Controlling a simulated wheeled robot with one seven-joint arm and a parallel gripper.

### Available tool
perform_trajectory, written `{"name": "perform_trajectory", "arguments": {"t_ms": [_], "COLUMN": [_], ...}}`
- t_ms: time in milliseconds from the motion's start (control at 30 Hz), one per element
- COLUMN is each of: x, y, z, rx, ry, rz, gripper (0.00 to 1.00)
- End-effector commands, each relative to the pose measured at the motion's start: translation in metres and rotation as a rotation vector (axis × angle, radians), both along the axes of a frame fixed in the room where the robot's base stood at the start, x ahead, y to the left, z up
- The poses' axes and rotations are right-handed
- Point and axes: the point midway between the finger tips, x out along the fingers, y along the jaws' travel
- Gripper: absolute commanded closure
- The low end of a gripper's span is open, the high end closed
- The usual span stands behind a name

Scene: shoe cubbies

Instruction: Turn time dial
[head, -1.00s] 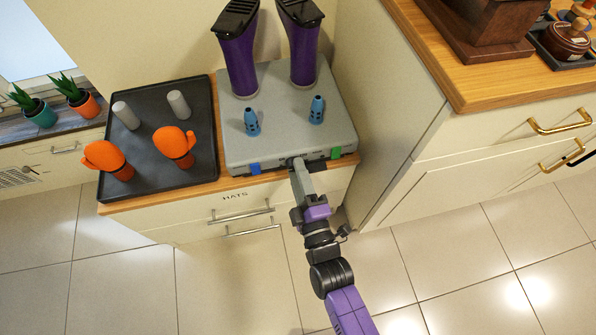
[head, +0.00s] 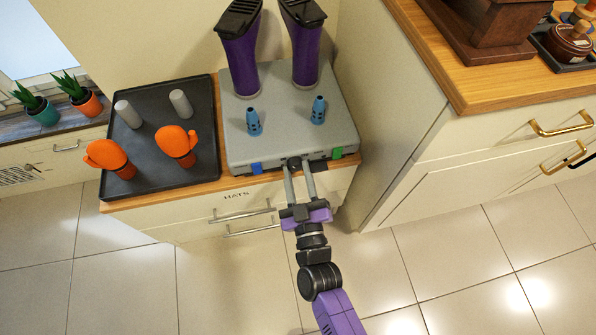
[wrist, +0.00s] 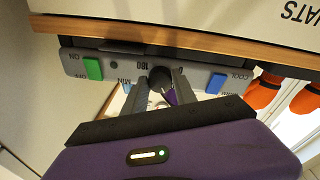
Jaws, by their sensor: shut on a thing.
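The time dial (wrist: 160,78) is a round black knob on the front panel of the grey dryer (head: 285,95). Markings including "180" and "MIN" show beside it in the wrist view; the head view shows it small at the dryer's front edge (head: 293,163). My gripper (wrist: 162,84) is shut on the dial, with one grey finger on each side of it. In the head view both fingers of my gripper (head: 298,168) show side by side, reaching up to the panel. The fingers hide part of the dial's rim and markings.
A green switch (wrist: 93,68) marked ON/OFF and a blue switch (wrist: 216,83) near "COOL" flank the dial. Purple boots (head: 240,60) and blue pegs (head: 254,122) stand on the dryer. A black tray (head: 150,110) with orange mittens (head: 176,142) lies left; a cabinet (head: 440,150) stands right.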

Motion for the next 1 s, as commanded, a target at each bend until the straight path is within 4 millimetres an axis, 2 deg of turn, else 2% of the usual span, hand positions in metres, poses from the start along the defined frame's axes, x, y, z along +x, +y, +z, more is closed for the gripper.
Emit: {"name": "perform_trajectory", "arguments": {"t_ms": [1000], "x": [-0.0020], "y": [0.0033], "z": [0.0004], "rx": [0.921], "ry": [0.269], "rz": [-0.003], "gripper": [1.00]}}
